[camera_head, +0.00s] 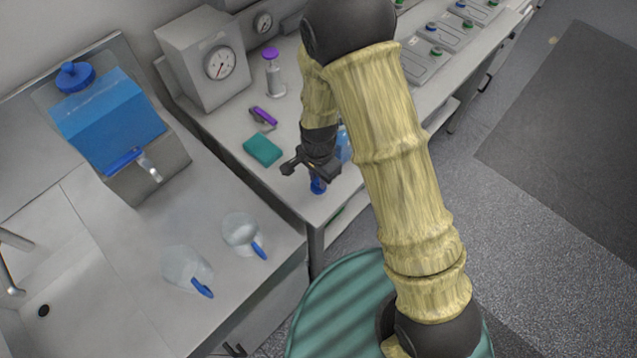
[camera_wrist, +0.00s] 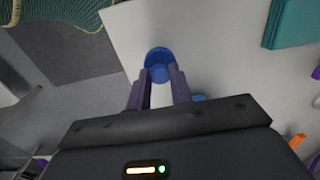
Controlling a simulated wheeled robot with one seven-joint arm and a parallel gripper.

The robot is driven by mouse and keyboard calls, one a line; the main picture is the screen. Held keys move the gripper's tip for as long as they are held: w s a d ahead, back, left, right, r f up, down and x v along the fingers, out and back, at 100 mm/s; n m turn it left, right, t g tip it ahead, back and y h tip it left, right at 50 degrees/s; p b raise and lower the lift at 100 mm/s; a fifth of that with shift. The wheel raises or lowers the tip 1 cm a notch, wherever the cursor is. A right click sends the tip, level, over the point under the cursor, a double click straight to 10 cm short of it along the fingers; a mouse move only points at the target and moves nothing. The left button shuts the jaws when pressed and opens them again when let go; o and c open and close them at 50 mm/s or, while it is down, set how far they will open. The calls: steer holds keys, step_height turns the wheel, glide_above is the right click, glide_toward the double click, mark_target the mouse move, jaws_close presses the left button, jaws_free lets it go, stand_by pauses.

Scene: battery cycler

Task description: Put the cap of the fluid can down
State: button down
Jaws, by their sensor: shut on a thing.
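My gripper (camera_head: 315,180) is shut on a blue round cap (camera_head: 318,187) above the near end of the white bench. In the wrist view the cap (camera_wrist: 158,57) sits between the tips of my two fingers (camera_wrist: 158,75). I cannot tell whether the cap touches the bench top. A light-blue see-through body (camera_head: 344,146), likely the fluid can, stands just behind my gripper and is mostly hidden by my arm. A small blue patch (camera_wrist: 199,98) shows beside the fingers in the wrist view.
A teal block (camera_head: 262,150) lies left of my gripper on the bench (camera_head: 228,130); a purple-handled tool (camera_head: 264,117) and a purple-capped bottle (camera_head: 275,75) are farther back. A gauge box (camera_head: 205,60) stands behind. The bench's near edge and corner are close to the cap.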

mark_target(318, 181)
steer(key=shift+s, duration=0.1)
steer(key=shift+f, duration=0.25)
steer(key=shift+f+p, duration=0.5)
steer(key=shift+f, duration=1.3)
steer(key=shift+f, duration=0.15)
steer(key=c, duration=1.3)
jaws_free()
steer(key=shift+o, duration=0.2)
